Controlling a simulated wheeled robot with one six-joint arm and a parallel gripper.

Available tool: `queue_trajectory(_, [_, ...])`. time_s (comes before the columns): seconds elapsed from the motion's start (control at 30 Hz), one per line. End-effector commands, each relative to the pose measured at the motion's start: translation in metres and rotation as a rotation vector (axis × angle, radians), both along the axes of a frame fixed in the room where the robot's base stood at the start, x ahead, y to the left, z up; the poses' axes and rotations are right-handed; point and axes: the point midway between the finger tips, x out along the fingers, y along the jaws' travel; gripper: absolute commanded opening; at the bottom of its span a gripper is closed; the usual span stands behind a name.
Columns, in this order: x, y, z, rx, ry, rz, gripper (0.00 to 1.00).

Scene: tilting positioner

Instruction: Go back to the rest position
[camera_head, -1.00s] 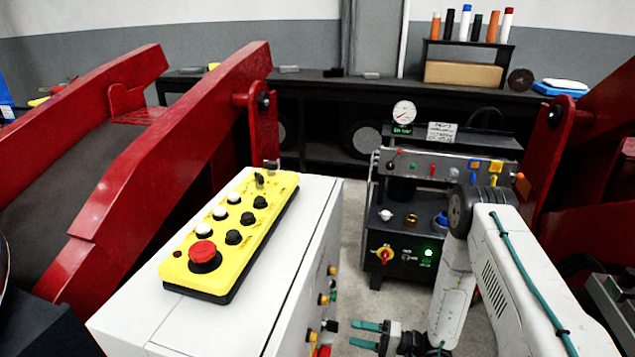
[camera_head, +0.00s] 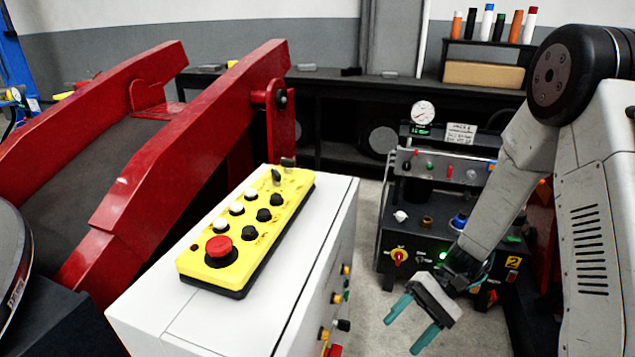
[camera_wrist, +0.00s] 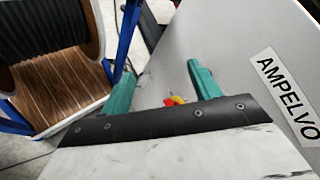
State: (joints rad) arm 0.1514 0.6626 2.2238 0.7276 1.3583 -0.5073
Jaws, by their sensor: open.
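My gripper (camera_head: 411,323) is at the lower right of the head view, right of the white cabinet and in front of the black control unit. Its two teal fingers are apart, with nothing between them, and point down and to the left. In the wrist view the open fingers (camera_wrist: 163,84) show against the cabinet's pale side panel, with a small red and yellow knob (camera_wrist: 175,100) seen between them. My arm is bent, its elbow high at the right of the head view.
A yellow button box (camera_head: 247,228) lies on the white cabinet (camera_head: 290,307). Red positioner arms (camera_head: 190,150) stand at left. The black control unit (camera_head: 430,240) is behind my gripper. A spool (camera_wrist: 50,35) on a wooden base is at the wrist view's left. Grey floor lies between cabinet and unit.

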Motion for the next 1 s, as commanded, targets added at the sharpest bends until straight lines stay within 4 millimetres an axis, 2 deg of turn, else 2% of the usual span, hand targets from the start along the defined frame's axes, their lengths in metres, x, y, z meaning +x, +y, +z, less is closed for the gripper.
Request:
queue_trajectory(0.03, [-0.005, -0.005, 0.018, -0.052, -0.024, 0.033, 0.62])
queue_trajectory(0.1, [-0.014, -0.012, 0.038, -0.127, -0.048, 0.072, 0.62])
queue_trajectory(0.4, [-0.054, -0.045, 0.112, -0.440, -0.209, 0.176, 0.62])
queue_trajectory(0.8, [-0.105, -0.082, 0.190, -0.771, -0.548, 0.209, 0.62])
queue_trajectory(1.0, [-0.129, -0.091, 0.221, -0.857, -0.746, 0.209, 0.62])
